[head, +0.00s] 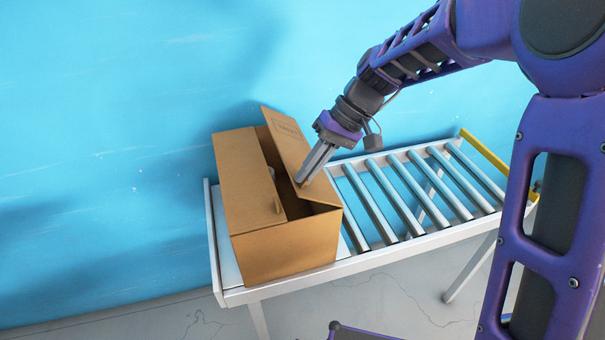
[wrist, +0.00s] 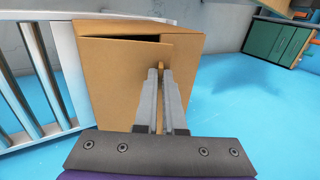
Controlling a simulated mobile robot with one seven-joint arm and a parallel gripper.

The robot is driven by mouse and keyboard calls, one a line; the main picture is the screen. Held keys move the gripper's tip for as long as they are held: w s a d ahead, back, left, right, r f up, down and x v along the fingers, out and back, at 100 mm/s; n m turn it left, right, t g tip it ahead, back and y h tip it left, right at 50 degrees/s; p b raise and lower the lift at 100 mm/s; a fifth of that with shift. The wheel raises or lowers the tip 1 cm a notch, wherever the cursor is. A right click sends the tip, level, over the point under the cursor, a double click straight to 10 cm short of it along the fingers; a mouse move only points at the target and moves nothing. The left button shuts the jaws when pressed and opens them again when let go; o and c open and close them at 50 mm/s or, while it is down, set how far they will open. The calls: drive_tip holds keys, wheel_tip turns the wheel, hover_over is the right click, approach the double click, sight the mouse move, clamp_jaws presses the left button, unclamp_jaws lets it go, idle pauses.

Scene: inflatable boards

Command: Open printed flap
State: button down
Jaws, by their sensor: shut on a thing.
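A brown cardboard box (head: 285,258) stands on a roller conveyor. Its printed flap (head: 290,150), with faint marking near the far end, is partly raised and tilted, and a dark gap shows beneath it. My gripper (head: 301,181) is shut on the printed flap at its inner edge. In the wrist view, the two fingers (wrist: 161,70) close around a small tan tab (wrist: 161,66) at the edge of the printed flap (wrist: 118,75). The other flap (head: 248,180) lies flat and has a small tab of its own. The box's inside is mostly hidden.
The conveyor (head: 215,235) has a light frame, and its bare rollers (head: 425,195) run to the right of the box. A yellow bar (head: 484,152) marks its far right end. A green cabinet (wrist: 277,45) shows in the wrist view.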

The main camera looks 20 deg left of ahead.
drive_tip(key=d+g+y, duration=0.1)
drive_tip(key=w+d+r+y, duration=0.1)
drive_tip(key=w+d+g+y+p, duration=0.1)
drive_tip(key=y, duration=0.1)
drive_tip(key=shift+w+d+r+g, duration=0.2)
drive_tip(key=shift+d+r+g, duration=0.1)
drive_tip(key=shift+r, duration=0.1)
drive_tip(key=w+d+y, duration=0.1)
drive_tip(key=w+d+g+y, duration=0.1)
drive_tip(key=d, duration=0.1)
drive_tip(key=d+g+y, duration=0.1)
drive_tip(key=shift+w+d+f, duration=0.15)
drive_tip(key=shift+w+d, duration=0.1)
drive_tip(key=shift+w, duration=0.15)
drive_tip(key=shift+f, duration=0.2)
idle(0.5)
drive_tip(key=c, duration=1.3)
unclamp_jaws()
drive_tip(key=shift+r, duration=0.2)
